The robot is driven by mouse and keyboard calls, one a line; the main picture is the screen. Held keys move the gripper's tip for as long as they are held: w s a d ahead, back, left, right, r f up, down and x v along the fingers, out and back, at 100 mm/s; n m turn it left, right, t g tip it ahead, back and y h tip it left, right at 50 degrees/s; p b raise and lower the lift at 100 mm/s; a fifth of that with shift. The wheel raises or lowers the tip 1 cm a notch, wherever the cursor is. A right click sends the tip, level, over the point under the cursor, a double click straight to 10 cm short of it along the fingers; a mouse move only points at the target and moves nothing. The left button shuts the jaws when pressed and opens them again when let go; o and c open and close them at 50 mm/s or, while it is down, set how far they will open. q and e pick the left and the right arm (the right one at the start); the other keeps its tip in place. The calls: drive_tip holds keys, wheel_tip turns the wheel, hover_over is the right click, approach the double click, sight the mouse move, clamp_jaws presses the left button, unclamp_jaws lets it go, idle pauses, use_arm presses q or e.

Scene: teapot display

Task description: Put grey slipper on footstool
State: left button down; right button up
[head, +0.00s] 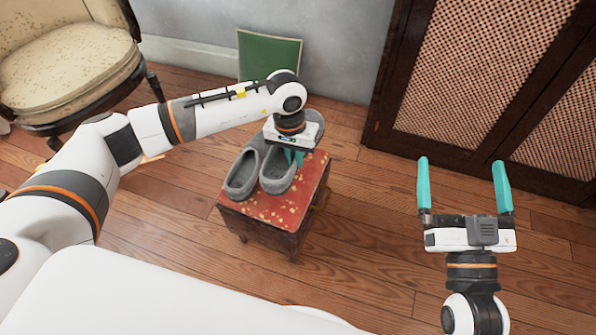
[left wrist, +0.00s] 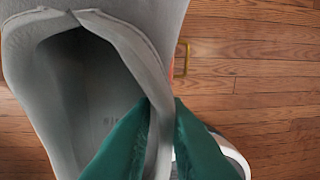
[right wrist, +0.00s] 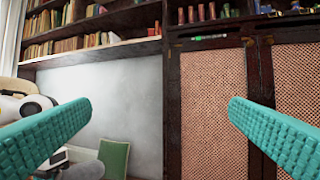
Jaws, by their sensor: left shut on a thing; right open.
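Two grey slippers are side by side over the red-topped footstool (head: 262,212). The left slipper (head: 242,174) lies on the top. My left gripper (head: 293,157) is above the stool and shut on the side rim of the right slipper (head: 277,176), partly hidden by the wrist. In the left wrist view the teal fingers pinch the rim of this grey slipper (left wrist: 95,90), with its opening facing the camera. I cannot tell whether it touches the stool. My right gripper (head: 461,172) is open and empty, off to the right above the floor.
A cushioned chair (head: 70,65) stands at the back left. A green panel (head: 268,57) leans on the wall behind the stool. A dark cabinet with woven doors (head: 485,75) stands at the back right. The wooden floor (head: 365,225) between stool and right gripper is clear.

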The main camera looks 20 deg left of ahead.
use_arm(q)
drive_tip(key=shift+d+f, duration=0.25)
drive_tip(key=shift+f, duration=0.75)
wheel_tip(320, 180, down, 6)
drive_tip(key=shift+w+r+b, duration=0.1)
drive_tip(key=shift+r+b, duration=0.05)
drive_tip(key=shift+b, duration=0.5)
wheel_tip(320, 180, down, 3)
drive_tip(key=shift+b, duration=0.45)
drive_tip(key=shift+f, duration=0.4)
use_arm(e)
drive_tip(key=s+r+t+y, duration=0.2)
drive_tip(key=s+r+t, duration=0.2)
drive_tip(key=r+t, duration=0.1)
drive_tip(key=shift+r, duration=0.8)
drive_tip(key=shift+s+r+t, duration=0.1)
drive_tip(key=shift+s+t, duration=0.1)
drive_tip(key=shift+t, duration=0.1)
